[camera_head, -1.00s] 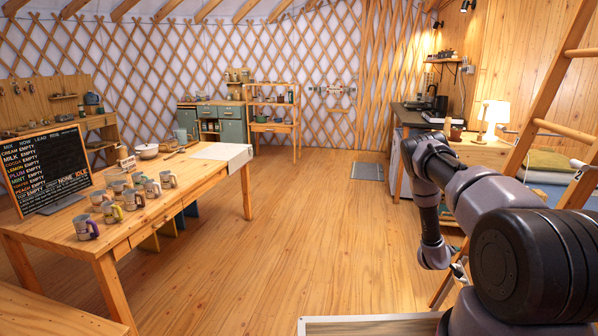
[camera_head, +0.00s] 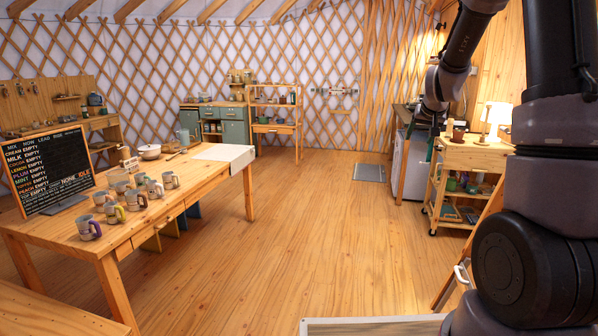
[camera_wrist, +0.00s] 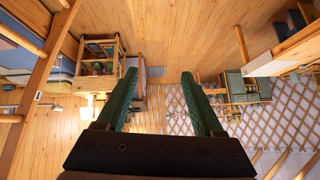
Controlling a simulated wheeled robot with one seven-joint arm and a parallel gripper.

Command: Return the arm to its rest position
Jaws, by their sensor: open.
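My arm rises on the right of the head view, bent over at the top, with its forearm hanging down at the upper right. My gripper (camera_wrist: 163,95) shows in the wrist view as two green fingers set wide apart, with nothing between them. In the head view the gripper (camera_head: 432,150) is small and partly lost against the counter and cart behind it. It appears in front of the wooden cart and touches nothing that I can make out.
A wooden cart (camera_head: 470,160) with a lamp (camera_head: 491,120) stands behind my arm. A ladder (camera_head: 470,245) leans close to my arm at right. A table (camera_head: 175,212) with several mugs and a menu board (camera_head: 45,168) is at left. The middle floor (camera_head: 310,230) is clear.

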